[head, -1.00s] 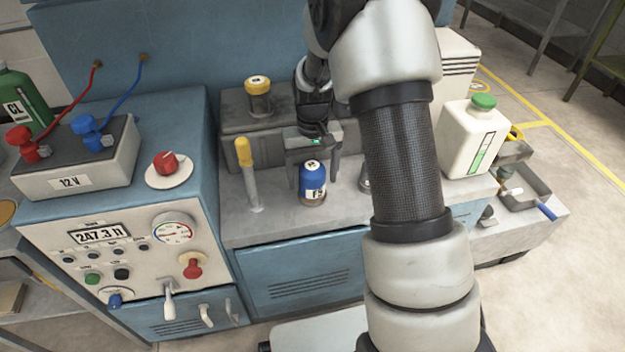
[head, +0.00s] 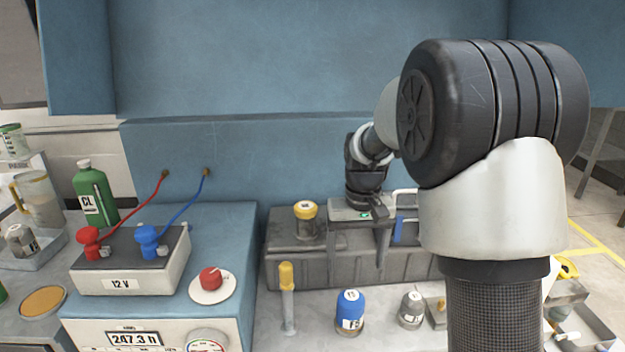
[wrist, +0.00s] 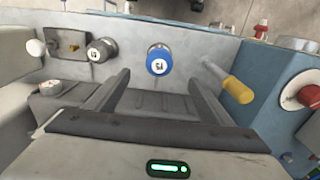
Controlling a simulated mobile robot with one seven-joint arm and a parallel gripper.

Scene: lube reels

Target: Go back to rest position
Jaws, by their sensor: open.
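My gripper (head: 357,240) is open and empty in the head view. It is raised above the bench, in front of the grey stepped block. In the wrist view my gripper (wrist: 160,85) shows two spread fingers with nothing between them. A blue-capped canister (head: 350,312) stands upright on the bench below and in front of the gripper. It also shows in the wrist view (wrist: 159,62), beyond the fingertips and apart from them. My arm covers the right part of the bench in the head view.
A yellow-handled tool (head: 288,300) stands left of the blue canister, and a grey canister (head: 411,310) stands right of it. A yellow-capped jar (head: 306,221) sits on the grey block (head: 290,255). The 12 V box (head: 130,262) with red and blue clamps is at left. A blue wall panel (head: 270,60) rises behind.

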